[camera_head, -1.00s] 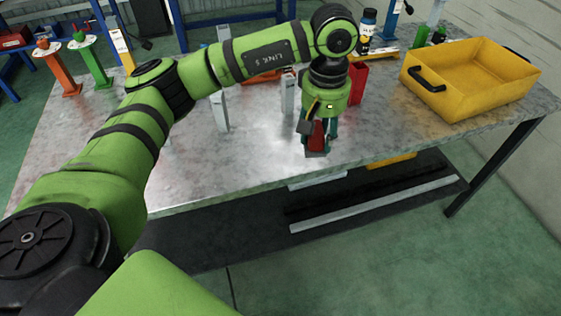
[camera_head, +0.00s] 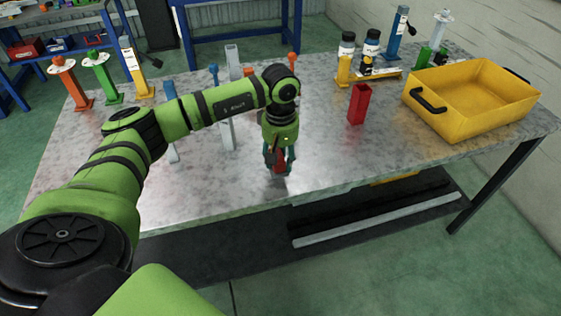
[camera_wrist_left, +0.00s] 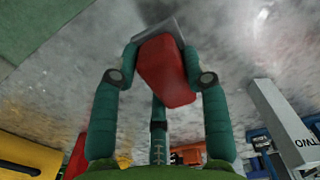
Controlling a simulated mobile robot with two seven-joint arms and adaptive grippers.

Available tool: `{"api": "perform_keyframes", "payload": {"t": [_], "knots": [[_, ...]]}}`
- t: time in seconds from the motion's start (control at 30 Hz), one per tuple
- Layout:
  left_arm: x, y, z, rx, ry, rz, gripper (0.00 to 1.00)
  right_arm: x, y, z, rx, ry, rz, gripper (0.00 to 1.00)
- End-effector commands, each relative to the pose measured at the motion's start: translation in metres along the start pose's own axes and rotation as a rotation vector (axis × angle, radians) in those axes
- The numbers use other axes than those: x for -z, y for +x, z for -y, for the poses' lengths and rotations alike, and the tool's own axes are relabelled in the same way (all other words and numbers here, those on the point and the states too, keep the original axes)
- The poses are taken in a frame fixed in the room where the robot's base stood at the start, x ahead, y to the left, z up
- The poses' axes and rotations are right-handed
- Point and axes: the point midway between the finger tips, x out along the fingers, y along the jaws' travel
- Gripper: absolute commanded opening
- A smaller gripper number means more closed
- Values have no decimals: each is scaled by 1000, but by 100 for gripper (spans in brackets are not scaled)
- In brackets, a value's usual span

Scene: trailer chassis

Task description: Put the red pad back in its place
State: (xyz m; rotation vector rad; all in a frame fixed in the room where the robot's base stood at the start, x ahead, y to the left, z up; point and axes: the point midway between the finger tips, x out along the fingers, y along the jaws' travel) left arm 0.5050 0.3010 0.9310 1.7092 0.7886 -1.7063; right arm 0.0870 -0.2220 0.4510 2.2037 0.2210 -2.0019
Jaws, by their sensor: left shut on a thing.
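The red pad (camera_head: 279,159) is held in my left gripper (camera_head: 279,162), low over the front part of the metal table (camera_head: 320,150). In the head view the fingers hide part of the pad. I cannot tell whether it touches the table. My right gripper is not in view.
An upright red open-topped holder (camera_head: 358,104) stands to the right of my gripper. A yellow bin (camera_head: 470,97) is at the right. Grey posts (camera_head: 227,133) stand behind my arm. Bottles (camera_head: 370,48) stand at the back. The front middle is clear.

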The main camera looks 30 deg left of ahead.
Motion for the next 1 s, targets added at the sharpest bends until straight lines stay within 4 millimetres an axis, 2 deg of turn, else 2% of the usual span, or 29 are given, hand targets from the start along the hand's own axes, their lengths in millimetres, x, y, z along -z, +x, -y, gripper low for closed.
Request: {"api": "perform_keyframes", "payload": {"t": [0.03, 0.2, 0.6, 0.63, 0.67, 0.7, 1.0], "knots": [[-2, 7, 1, 5, 1, 5, 7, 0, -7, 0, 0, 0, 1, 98], [-1, 26, 0, 3, -1, 2, 7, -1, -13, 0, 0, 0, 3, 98], [-1, 34, 0, 1, 0, 1, 7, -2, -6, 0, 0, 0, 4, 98], [-1, 33, 0, 2, 0, 1, 53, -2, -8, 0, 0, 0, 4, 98], [-1, 32, 0, 2, 0, 1, 65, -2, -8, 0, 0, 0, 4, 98], [-1, 32, 0, 2, 0, 1, 69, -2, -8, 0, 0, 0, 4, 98], [-1, 32, 0, 2, 0, 1, 69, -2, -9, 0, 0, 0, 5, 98]]}}
